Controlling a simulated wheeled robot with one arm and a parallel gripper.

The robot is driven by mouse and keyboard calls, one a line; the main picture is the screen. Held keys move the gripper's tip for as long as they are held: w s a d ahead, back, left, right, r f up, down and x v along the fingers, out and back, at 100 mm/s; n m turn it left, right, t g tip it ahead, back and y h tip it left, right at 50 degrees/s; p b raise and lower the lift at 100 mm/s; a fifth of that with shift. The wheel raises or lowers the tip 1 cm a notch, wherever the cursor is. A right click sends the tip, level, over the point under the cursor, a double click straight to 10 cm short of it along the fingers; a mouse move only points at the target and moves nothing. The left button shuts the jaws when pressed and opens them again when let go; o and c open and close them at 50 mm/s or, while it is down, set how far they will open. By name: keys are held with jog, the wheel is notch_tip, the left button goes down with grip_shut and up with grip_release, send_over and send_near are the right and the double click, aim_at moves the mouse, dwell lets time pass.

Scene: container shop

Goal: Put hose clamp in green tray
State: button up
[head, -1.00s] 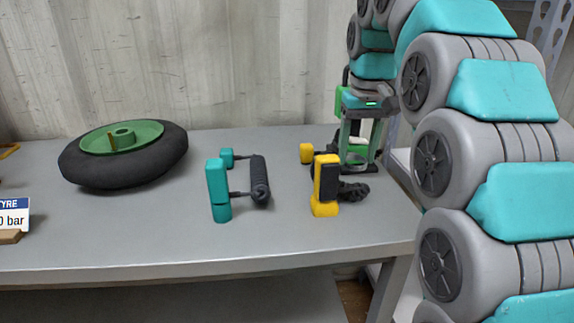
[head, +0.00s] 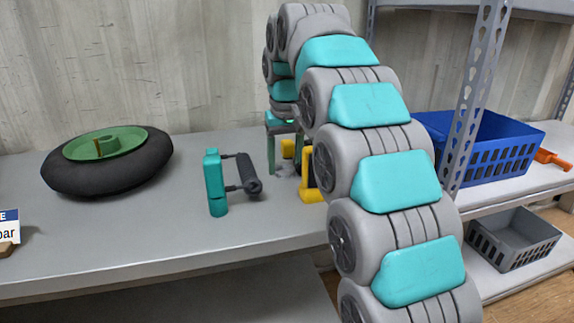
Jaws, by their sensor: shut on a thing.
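My gripper (head: 284,168) points down over the right part of the grey workbench. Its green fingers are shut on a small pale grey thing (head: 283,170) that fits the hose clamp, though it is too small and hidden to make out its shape. It seems close to the bench top; I cannot tell whether it touches. Just right of it is a yellow and black tool (head: 312,186), partly covered by my arm. No green tray is in view.
On the workbench (head: 130,235), a teal tool with a black roller (head: 215,185) stands left of my gripper. A black tyre on a green hub (head: 110,175) lies farther left, with clear bench between. At the right, a shelf rack holds a blue crate (head: 495,160) and a grey crate (head: 515,240).

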jog(key=shift+f, duration=0.1)
jog(key=o, duration=1.3)
